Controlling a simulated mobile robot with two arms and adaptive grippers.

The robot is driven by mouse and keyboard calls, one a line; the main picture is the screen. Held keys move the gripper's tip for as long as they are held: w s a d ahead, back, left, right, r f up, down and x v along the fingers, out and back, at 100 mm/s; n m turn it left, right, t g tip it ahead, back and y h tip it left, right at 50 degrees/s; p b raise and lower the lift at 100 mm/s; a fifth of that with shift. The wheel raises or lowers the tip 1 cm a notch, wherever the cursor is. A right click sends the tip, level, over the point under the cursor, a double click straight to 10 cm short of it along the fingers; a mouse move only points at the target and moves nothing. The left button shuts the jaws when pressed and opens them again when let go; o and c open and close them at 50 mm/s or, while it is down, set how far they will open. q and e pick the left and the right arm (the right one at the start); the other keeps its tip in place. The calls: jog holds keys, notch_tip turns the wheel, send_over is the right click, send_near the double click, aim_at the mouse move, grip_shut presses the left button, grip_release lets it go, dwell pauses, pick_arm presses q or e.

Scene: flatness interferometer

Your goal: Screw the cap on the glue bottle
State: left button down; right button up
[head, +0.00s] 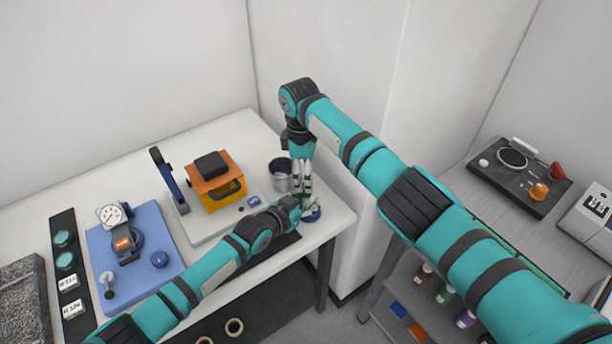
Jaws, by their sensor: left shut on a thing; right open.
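My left gripper (308,206) is at the front right corner of the white table. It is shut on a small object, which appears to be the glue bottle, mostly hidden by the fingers. A small dark blue round part (312,215) shows just below its fingertips; I cannot tell whether it belongs to the bottle. My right gripper (302,188) points down from above, open, with its fingers close over the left gripper's fingertips. I cannot make out the cap, or whether anything sits between the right fingers.
A grey metal cup (280,172) stands just left of the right gripper. An orange and black device (215,180) on a pale base and a blue plate with a dial gauge (112,214) are further left. A grey side bench (465,190) with instruments stands at right.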

pick_arm(q)
jog(key=shift+s+f, duration=0.1)
jog(key=shift+f, duration=0.05)
pick_arm(e)
jog(key=o, duration=0.4)
jog(key=r, duration=1.2)
jog(key=shift+w+a, duration=0.25)
jog(key=shift+a, duration=0.15)
pick_arm(q)
jog(key=c, duration=1)
grip_release()
jog(key=v, duration=1.2)
